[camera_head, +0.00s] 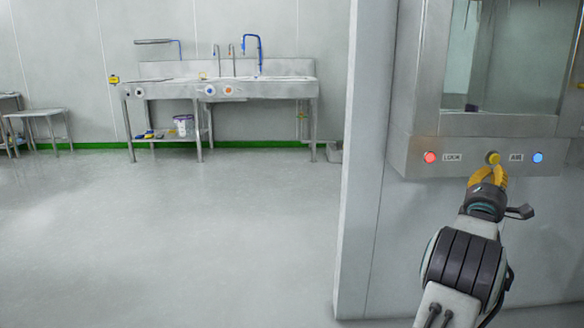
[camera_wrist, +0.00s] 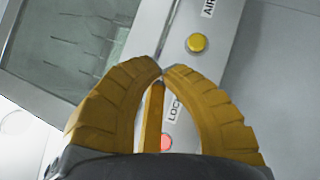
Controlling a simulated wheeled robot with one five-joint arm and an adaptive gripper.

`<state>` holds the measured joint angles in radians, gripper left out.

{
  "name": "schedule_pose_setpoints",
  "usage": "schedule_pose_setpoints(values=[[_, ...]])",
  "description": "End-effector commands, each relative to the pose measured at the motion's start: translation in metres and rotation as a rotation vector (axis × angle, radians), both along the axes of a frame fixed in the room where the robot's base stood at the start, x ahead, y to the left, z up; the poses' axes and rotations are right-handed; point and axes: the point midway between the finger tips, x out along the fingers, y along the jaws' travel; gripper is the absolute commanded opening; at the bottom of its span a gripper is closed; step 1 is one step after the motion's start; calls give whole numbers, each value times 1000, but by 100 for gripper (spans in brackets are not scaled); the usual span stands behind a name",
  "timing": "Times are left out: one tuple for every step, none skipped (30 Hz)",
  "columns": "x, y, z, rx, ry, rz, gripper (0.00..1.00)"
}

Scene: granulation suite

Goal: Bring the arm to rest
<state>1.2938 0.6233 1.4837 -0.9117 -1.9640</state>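My gripper (camera_head: 488,172) has yellow fingers and is at the right of the head view, raised in front of the panel, just below a yellow button (camera_head: 493,157). In the wrist view the fingertips of my gripper (camera_wrist: 162,70) come together, with nothing held between them. A narrow yellow piece shows behind the fingers. The yellow button (camera_wrist: 197,43) is beyond the fingertips, up and to the right, and looks apart from them. My arm reaches up from the bottom right of the head view.
The panel (camera_head: 408,160) has a red light (camera_head: 430,157), a blue light (camera_head: 538,157) and LOCK and AIR labels, below a window (camera_head: 505,55). A wall corner (camera_head: 365,150) stands left of my arm. A sink bench (camera_head: 220,90) is far back. The left floor is clear.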

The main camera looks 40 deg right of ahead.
Motion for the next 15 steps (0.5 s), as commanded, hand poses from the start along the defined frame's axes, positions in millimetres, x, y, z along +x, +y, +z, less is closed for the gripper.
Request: schedule_pose_setpoints(values=[[6, 3, 5, 17, -6, 14, 0], [10, 5, 6, 27, -12, 23, 0], [15, 7, 10, 39, -20, 36, 0], [20, 10, 12, 50, -26, 46, 0], [24, 12, 14, 61, -33, 56, 0], [29, 15, 16, 75, -43, 70, 0], [33, 18, 18, 88, -48, 80, 0], [39, 21, 22, 103, -57, 94, 0], [46, 26, 26, 123, -69, 112, 0], [52, 29, 28, 139, -78, 125, 0], [58, 34, 32, 155, -86, 139, 0], [67, 40, 36, 183, -101, 161, 0], [74, 45, 40, 202, -111, 177, 0], [80, 51, 44, 225, -123, 193, 0], [90, 59, 48, 257, -138, 218, 0]])
